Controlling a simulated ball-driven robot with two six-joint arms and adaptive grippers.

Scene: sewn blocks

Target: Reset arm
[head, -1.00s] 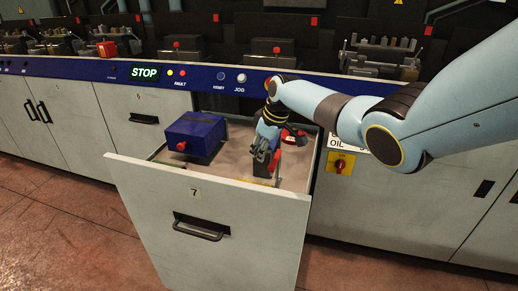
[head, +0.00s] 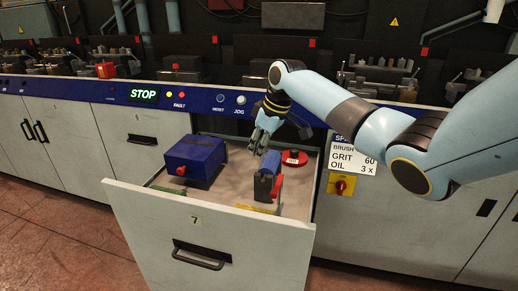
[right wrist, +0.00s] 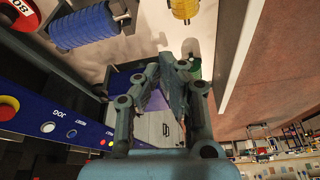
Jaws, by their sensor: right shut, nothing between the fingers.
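My right gripper (head: 257,150) hangs above the back part of the open drawer 7 (head: 205,235). Its fingers look close together, with nothing between them. In the right wrist view the fingers (right wrist: 170,75) also show empty. My right arm reaches in from the right, across the machine front. Below and beside the gripper, a blue item with a red end (head: 268,178) stands on the drawer floor, apart from the fingers. My left gripper is in neither view.
The drawer also holds a blue box with a red knob (head: 195,157), a red disc (head: 294,158), a flat yellow item (head: 255,209) and a green item (head: 170,190). The blue control panel (head: 205,97) with buttons runs behind. Drawer walls rise around the items.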

